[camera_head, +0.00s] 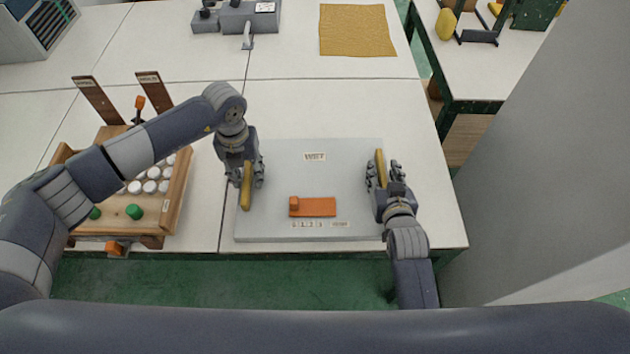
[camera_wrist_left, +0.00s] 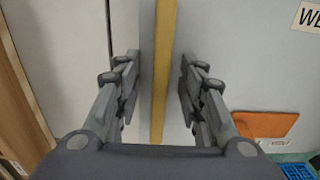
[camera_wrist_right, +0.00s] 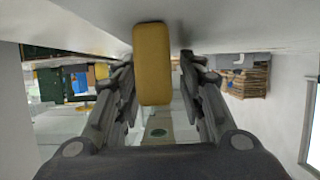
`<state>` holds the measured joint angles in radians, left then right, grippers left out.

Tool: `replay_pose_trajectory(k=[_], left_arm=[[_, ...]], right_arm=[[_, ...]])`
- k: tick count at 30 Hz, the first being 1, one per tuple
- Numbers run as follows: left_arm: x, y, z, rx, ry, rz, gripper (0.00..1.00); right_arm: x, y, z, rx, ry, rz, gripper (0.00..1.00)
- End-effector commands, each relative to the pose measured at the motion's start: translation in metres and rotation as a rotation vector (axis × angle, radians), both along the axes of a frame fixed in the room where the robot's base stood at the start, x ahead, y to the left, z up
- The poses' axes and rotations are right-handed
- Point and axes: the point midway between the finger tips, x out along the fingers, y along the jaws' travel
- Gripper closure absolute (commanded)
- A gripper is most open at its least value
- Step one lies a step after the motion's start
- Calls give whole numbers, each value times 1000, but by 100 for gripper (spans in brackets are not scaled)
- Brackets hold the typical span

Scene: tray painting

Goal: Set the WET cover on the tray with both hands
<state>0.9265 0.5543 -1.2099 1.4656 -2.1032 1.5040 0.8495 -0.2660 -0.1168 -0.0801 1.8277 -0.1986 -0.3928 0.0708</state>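The grey cover (camera_head: 345,165) marked WET lies flat on the near part of the white table. A tray under it cannot be made out. It has a yellow handle at its left edge (camera_head: 246,188) and another at its right edge (camera_head: 380,166). My left gripper (camera_head: 246,178) is open, its fingers on either side of the left handle, which shows as a yellow bar in the left wrist view (camera_wrist_left: 163,70). My right gripper (camera_head: 383,176) is open at the right handle. In the right wrist view that handle (camera_wrist_right: 152,65) stands between the fingers, with a gap on the right.
An orange piece (camera_head: 318,207) lies on the cover's near half. A wooden rack (camera_head: 178,193) with white and green round pieces stands at the left, under my left arm. A yellow cloth (camera_head: 355,32) lies at the back. A grey wall (camera_head: 530,180) is at the right.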

Motion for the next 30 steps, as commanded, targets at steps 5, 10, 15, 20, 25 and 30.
replay_pose_trajectory(k=[5, 10, 15, 20, 25, 30], left_arm=[[0, 0, 0, 0, 0, 0, 100], [0, 0, 0, 0, 0, 1, 100], [1, 0, 1, -1, -1, 1, 100], [1, 0, 4, 0, -1, 1, 100], [1, 0, 13, -1, -1, 1, 100], [1, 0, 26, -1, -1, 1, 100]], right_arm=[[0, 0, 0, 0, 0, 0, 100], [0, 0, 0, 0, 0, 0, 100], [0, 0, 2, 0, -4, 0, 100], [0, 0, 5, 0, -4, 0, 100], [0, 0, 13, 0, -4, 0, 100], [0, 0, 27, 0, -4, 0, 100]])
